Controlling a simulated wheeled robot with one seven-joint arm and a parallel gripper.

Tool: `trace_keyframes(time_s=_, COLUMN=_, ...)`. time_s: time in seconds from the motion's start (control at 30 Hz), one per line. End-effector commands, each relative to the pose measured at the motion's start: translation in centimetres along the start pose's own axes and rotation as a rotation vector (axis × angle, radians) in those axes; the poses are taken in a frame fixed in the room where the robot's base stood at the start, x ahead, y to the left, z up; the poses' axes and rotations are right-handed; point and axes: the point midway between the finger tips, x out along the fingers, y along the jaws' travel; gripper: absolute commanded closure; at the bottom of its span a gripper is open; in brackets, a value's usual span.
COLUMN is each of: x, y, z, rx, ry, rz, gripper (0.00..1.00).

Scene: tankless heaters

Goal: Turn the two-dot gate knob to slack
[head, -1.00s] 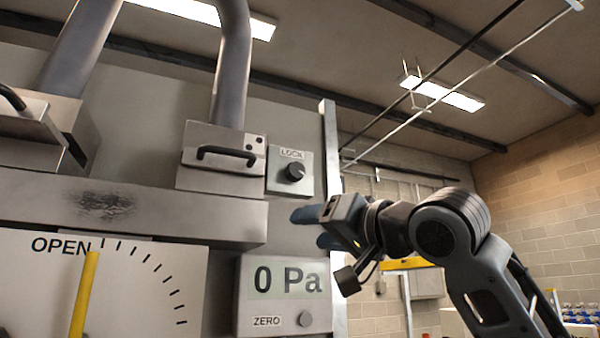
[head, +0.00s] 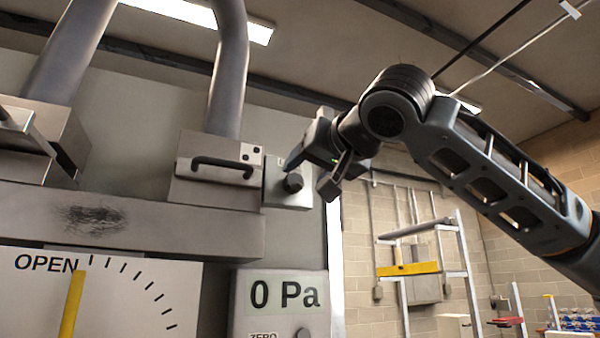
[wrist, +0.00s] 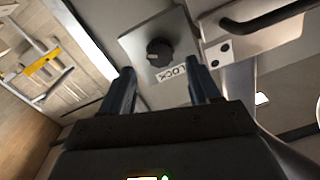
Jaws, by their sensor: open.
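The gate knob (head: 292,183) is a round black knob on a small grey plate beside the two-dot gate box (head: 218,172).
A dark handle (head: 224,166) sticks out from the gate box just left of the knob. Below are a 0 Pa display (head: 284,294) and a dial with a yellow pointer (head: 72,305) near OPEN. A yellow-barred frame (head: 408,269) stands behind at right.

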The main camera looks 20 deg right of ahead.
Motion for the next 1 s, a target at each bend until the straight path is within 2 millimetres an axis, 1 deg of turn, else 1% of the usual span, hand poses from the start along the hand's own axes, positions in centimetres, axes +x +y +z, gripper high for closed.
trace_keyframes(time_s=0.03, x=0.8, y=0.0, z=-0.3, rx=-0.002, ry=0.0, rz=0.002, gripper=0.38)
trace_keyframes(time_s=0.1, x=1.9, y=0.0, z=-0.3, rx=-0.002, ry=0.0, rz=0.002, gripper=0.38)
trace_keyframes(time_s=0.2, x=3.0, y=0.0, z=-0.2, rx=0.0, ry=0.0, rz=0.001, gripper=0.38)
trace_keyframes(time_s=0.3, x=3.7, y=0.0, z=-0.1, rx=0.0, ry=0.001, rz=-0.001, gripper=0.38)
trace_keyframes(time_s=0.43, x=4.1, y=0.0, z=0.0, rx=-0.001, ry=0.001, rz=-0.001, gripper=0.38)
trace_keyframes(time_s=0.63, x=4.1, y=0.0, z=0.0, rx=-0.001, ry=0.001, rz=-0.001, gripper=0.38)
trace_keyframes(time_s=1.0, x=4.0, y=0.0, z=0.0, rx=0.0, ry=0.001, rz=-0.001, gripper=0.74)
